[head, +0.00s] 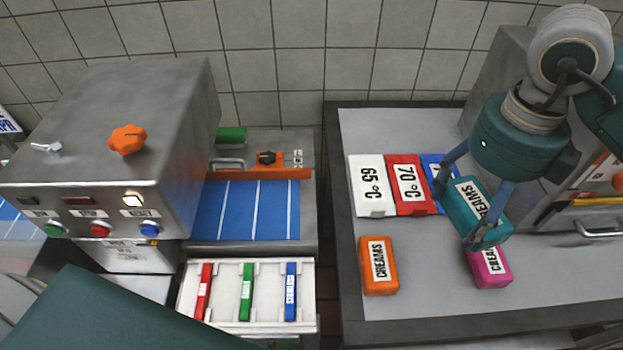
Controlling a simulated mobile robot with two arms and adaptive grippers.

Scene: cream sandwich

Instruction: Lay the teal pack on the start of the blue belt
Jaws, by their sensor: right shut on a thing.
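The teal pack (464,206), labelled CREAMS, is held between the fingers of my right gripper (474,203). It is tilted and hangs over the right worktop, overlapping a pink pack in the picture. The blue belt (254,211) with white cross lines lies left of centre, beside the steel machine. A separate stretch of blue belt (14,224) shows at the far left edge. My right gripper is well to the right of the belt. My left gripper is not in view.
An orange pack (378,265) and the pink pack (492,268) lie on the worktop (418,294). White (371,186), red (409,183) and blue (436,163) temperature cards lie behind them. The steel machine (70,130) and an orange bar (262,173) border the belt. A white tray (228,322) sits in front.

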